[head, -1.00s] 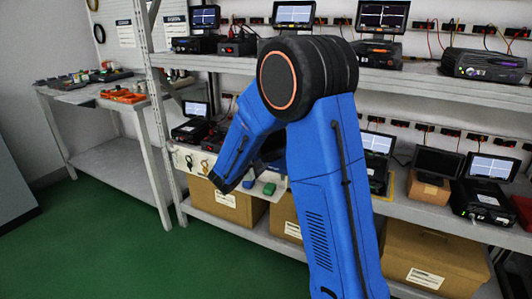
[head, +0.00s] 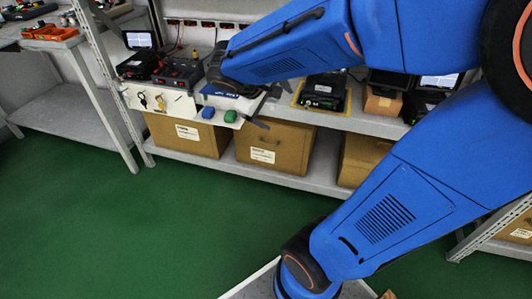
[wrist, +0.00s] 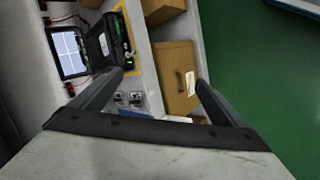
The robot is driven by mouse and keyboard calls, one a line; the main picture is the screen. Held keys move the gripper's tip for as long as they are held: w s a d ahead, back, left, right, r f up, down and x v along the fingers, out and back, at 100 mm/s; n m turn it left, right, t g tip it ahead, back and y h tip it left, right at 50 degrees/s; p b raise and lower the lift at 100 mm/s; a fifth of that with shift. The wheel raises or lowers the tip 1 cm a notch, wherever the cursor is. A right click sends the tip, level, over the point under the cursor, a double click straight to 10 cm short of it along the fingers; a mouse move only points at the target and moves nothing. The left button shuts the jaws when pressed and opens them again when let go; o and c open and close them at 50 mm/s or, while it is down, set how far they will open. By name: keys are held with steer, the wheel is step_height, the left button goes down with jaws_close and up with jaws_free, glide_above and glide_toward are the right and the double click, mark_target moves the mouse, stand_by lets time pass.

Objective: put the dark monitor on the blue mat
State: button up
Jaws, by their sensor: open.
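The dark monitor (head: 391,79) stands with a blank screen on a small cardboard block (head: 382,103) on the shelf, to the right of a black device. My arm partly covers its top. The wrist view does not show it clearly. My gripper (wrist: 165,76) is open and empty. In the head view it is left of the dark monitor, at the shelf's front edge. A dark blue patch (head: 230,94) shows under my wrist at the left. It may be the blue mat, mostly hidden by my arm.
A black device (head: 322,92) sits on a yellow-edged mat, and shows with its lit screen (wrist: 70,53) in the wrist view. Test units (head: 178,74) stand at the left. Blue (head: 208,112) and green (head: 230,116) pieces are at the front edge. Cardboard boxes (head: 275,146) fill the lower shelf.

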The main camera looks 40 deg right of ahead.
steer(key=s+a+m+t+y, duration=0.2)
steer(key=s+a+y, duration=0.6)
steer(key=s+a, duration=0.5)
steer(key=shift+s+a+f, duration=0.2)
steer(key=shift+s+f, duration=0.15)
steer(key=shift+s, duration=0.25)
